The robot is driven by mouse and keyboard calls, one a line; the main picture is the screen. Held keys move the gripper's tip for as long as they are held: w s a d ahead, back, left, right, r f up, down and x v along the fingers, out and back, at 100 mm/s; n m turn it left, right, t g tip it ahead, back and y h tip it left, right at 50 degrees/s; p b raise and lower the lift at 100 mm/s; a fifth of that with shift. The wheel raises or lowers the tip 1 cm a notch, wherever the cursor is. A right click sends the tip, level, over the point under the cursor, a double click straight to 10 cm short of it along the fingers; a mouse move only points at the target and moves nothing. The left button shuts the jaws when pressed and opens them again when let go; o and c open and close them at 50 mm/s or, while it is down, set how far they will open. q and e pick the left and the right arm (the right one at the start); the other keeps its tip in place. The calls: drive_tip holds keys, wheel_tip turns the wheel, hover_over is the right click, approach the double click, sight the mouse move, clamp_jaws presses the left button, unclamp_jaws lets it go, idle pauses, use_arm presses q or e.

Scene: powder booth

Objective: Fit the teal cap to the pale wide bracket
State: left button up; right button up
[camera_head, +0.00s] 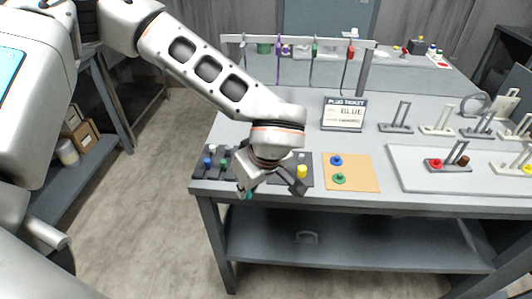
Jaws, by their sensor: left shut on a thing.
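My left gripper (246,187) is low over the front left edge of the table, above the dark cap rack. It is shut on a small teal piece, seemingly the teal cap (249,196), which is mostly hidden by the fingers. Pale brackets stand at the right: one on the table behind the white tray (437,121), another at the far right (515,131), and a third on the tray at the right edge, with a yellow cap (527,169). I cannot tell which is the wide one. My right gripper is not in view.
The dark rack (199,170) holds blue, green, white and yellow caps. A tan mat (357,180) carries a blue and a green cap. A dark bracket with a red cap (435,163) stands on the white tray (407,176). A hanging rail (300,39) stands behind.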

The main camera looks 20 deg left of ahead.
use_arm(q)
drive_tip(key=s+a+f+m, duration=0.1)
drive_tip(key=s+a+f, duration=0.1)
drive_tip(key=f, duration=0.8)
drive_tip(key=shift+a+m+t, duration=0.3)
drive_tip(key=shift+a+m, duration=0.1)
drive_tip(key=shift+a, duration=0.25)
drive_tip(key=shift+w+a, duration=0.1)
